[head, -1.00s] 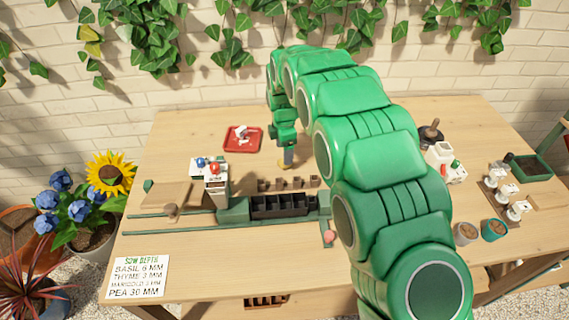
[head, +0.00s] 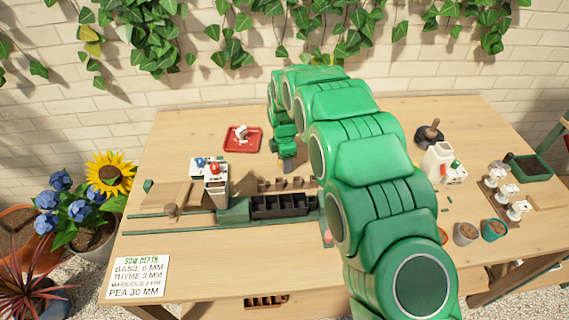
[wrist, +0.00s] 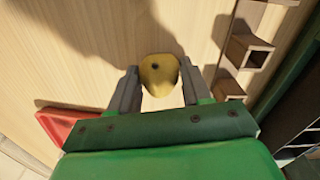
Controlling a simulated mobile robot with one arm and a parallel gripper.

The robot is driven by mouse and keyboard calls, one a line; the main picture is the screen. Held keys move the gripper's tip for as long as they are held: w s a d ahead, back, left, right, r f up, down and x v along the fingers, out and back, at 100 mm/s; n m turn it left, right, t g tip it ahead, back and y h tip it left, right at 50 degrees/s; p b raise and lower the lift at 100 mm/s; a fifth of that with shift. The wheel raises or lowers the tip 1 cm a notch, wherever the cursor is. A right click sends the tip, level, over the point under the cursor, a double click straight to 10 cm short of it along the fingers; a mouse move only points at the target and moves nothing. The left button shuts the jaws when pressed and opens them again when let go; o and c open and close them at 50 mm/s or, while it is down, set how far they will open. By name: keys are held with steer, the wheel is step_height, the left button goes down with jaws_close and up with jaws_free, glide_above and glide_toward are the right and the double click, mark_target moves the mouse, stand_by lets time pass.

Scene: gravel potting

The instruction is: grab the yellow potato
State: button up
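The yellow potato (wrist: 158,73) lies on the wooden table in the wrist view, with a small dark spot on it. My gripper (wrist: 160,68) is open, with one grey finger on each side of the potato and narrow gaps between. I cannot tell from this angle how far down the fingers reach beside it. In the head view my gripper (head: 287,167) points down at the table behind the row of small brown blocks. The potato is hidden there by the gripper.
A red tray (head: 231,147) with a white item lies left of my gripper. Small brown blocks (wrist: 250,52) stand close on the right in the wrist view. A black compartment tray (head: 283,206) stands nearer the front. The table's left rear is mostly clear.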

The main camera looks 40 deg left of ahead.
steer(key=c, duration=0.5)
steer(key=shift+o, duration=0.2)
step_height(320, 180, up, 4)
steer(key=shift+f, duration=0.25)
steer(key=shift+s+d+r, duration=0.35)
steer(key=shift+d+r, duration=0.05)
steer(key=shift+r, duration=0.05)
steer(key=s+d+r, duration=0.8)
steer(key=d, duration=0.2)
steer(key=shift+s+r, duration=0.15)
steer(key=shift+r, duration=0.15)
